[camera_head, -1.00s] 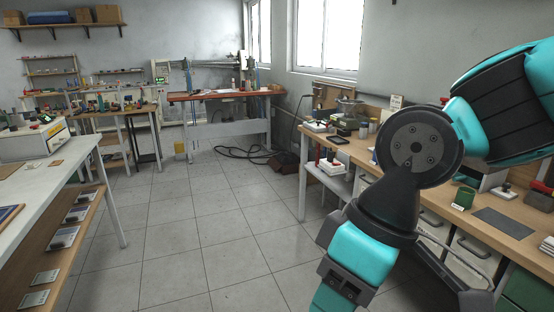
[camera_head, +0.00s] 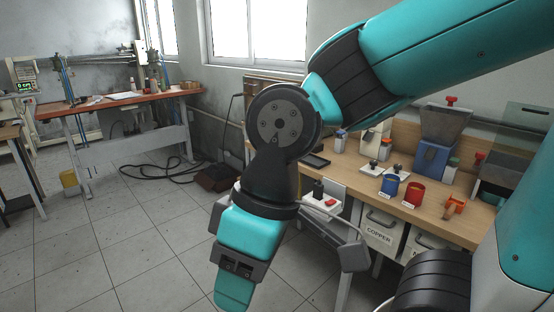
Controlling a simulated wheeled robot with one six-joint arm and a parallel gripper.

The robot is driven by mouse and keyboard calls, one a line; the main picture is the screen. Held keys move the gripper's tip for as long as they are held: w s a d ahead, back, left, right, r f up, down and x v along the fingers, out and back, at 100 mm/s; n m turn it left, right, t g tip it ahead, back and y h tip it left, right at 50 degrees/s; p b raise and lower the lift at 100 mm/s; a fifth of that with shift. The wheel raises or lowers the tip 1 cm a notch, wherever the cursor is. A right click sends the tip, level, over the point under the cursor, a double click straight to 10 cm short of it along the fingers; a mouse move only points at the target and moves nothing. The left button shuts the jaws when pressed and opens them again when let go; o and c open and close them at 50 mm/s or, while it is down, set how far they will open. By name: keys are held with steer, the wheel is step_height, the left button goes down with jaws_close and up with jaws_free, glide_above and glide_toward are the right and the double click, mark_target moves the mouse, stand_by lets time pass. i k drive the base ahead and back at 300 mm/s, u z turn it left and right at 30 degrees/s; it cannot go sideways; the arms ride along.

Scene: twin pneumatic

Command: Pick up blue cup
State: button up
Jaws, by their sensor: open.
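A small blue cup (camera_head: 390,186) stands upright on the wooden workbench (camera_head: 432,212) at the right, near its front edge. A red cup (camera_head: 414,195) stands just right of it, with small white labels in front of both. My teal and black arm crosses the picture from the upper right and bends down left of the cups, in front of the bench. No part of my arm touches the blue cup.
A blue and grey hopper machine (camera_head: 436,145) stands behind the cups, and an orange tool (camera_head: 455,205) lies right of them. Drawers, one marked COPPER (camera_head: 380,235), sit below the bench top. Open tiled floor (camera_head: 85,250) lies at the left, with black cables (camera_head: 160,168) farther back.

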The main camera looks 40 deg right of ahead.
mark_target(390, 185)
steer(key=i, duration=1.75)
steer(key=z, duration=3.9)
